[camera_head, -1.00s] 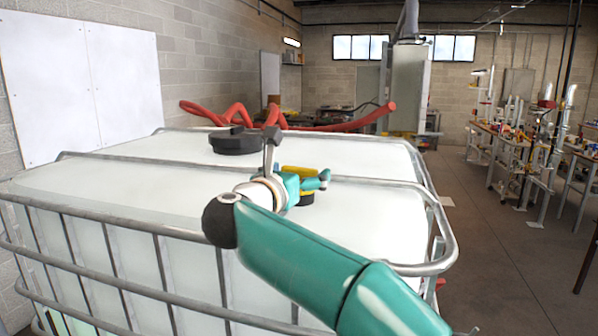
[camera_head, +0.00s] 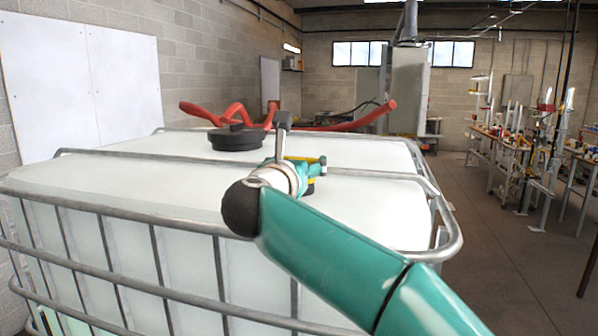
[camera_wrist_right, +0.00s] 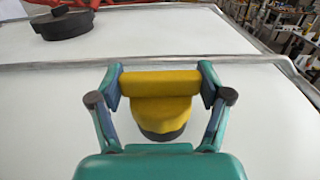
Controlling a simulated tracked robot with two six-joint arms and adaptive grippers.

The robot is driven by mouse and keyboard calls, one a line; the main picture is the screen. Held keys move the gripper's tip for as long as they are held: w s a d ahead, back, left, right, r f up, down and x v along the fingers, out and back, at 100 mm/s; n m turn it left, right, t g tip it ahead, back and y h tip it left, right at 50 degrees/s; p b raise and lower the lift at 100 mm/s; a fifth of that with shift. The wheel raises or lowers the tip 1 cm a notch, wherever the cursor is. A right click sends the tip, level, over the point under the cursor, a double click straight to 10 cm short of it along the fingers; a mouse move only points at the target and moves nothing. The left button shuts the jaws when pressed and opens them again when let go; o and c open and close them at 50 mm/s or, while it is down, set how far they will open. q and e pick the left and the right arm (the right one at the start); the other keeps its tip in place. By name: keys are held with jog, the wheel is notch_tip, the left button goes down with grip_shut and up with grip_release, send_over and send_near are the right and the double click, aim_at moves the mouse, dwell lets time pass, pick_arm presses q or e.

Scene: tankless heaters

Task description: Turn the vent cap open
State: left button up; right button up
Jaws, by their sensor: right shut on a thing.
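The vent cap, a yellow cap with a raised bar (camera_wrist_right: 160,84) and a dark round base (camera_wrist_right: 162,134), sits on the white tank top in the right wrist view. My right gripper (camera_wrist_right: 160,88) is shut on the yellow bar, one finger at each end. In the head view, my right gripper (camera_head: 303,166) is at the cap near the tank's right side. My own wrist hides most of the cap there; only a yellow strip and a bit of dark base show. My left gripper is not in view.
A large black lid (camera_head: 236,140) stands on the tank (camera_head: 120,180) farther back left. Metal cage tubes (camera_head: 365,174) run around and across the tank top. A red hose (camera_head: 350,121) lies behind. The floor at right is open, with cluttered tables beyond.

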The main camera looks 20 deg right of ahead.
jog(key=o, duration=1.1)
jog(key=shift+a, duration=0.1)
jog(key=v, duration=1.1)
jog(key=shift+s+a+f, duration=0.1)
jog(key=shift+a, duration=0.05)
jog(key=shift+s+a, duration=0.15)
jog(key=shift+s, duration=0.15)
